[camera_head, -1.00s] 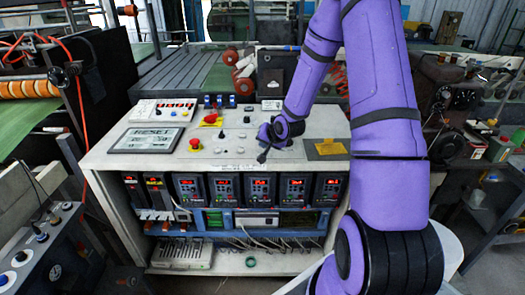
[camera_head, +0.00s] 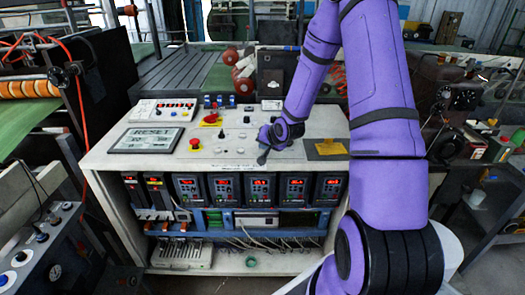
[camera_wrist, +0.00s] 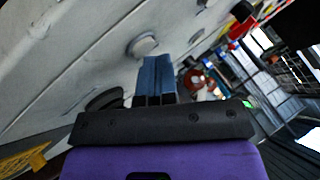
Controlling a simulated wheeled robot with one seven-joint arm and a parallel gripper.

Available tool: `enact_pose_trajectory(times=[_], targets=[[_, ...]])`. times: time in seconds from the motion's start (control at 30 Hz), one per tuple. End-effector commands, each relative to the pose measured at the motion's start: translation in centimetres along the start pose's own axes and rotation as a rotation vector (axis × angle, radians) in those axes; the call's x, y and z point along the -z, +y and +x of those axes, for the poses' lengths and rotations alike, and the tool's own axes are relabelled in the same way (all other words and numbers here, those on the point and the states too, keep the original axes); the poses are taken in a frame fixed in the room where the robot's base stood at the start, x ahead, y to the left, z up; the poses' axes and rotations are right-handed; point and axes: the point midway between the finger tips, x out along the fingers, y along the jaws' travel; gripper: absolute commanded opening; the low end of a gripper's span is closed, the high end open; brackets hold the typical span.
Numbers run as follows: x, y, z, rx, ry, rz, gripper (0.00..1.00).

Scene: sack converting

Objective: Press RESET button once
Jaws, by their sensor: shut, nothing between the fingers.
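The control console (camera_head: 103,158) stands in front of me with a pale sloped top. A grey display (camera_head: 146,139) at its left shows the word RESET and a smaller line I cannot read. My gripper (camera_head: 262,158) is over the front middle of the top, right of the display, with its fingers shut and empty. In the wrist view the blue-grey fingertips (camera_wrist: 156,62) are close to a round pale button (camera_wrist: 145,46); I cannot tell whether they touch. No legible label marks that button as RESET.
A red mushroom button (camera_head: 195,144) and another red knob on a yellow plate (camera_head: 210,118) sit left of my gripper. Small knobs lie between. A yellow plate (camera_head: 328,147) is at the right. Several drive units with red digits (camera_head: 262,187) fill the shelf below.

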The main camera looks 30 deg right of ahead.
Motion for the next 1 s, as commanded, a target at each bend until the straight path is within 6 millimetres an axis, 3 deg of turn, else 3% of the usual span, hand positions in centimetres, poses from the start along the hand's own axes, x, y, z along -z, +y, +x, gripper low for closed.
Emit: enact_pose_trajectory(times=[0.6,1.0], targets=[[-0.1,0.1,0.2,0.000,-0.001,0.000,0.00],[0.7,-0.6,-0.9,0.000,0.000,0.000,0.00]])
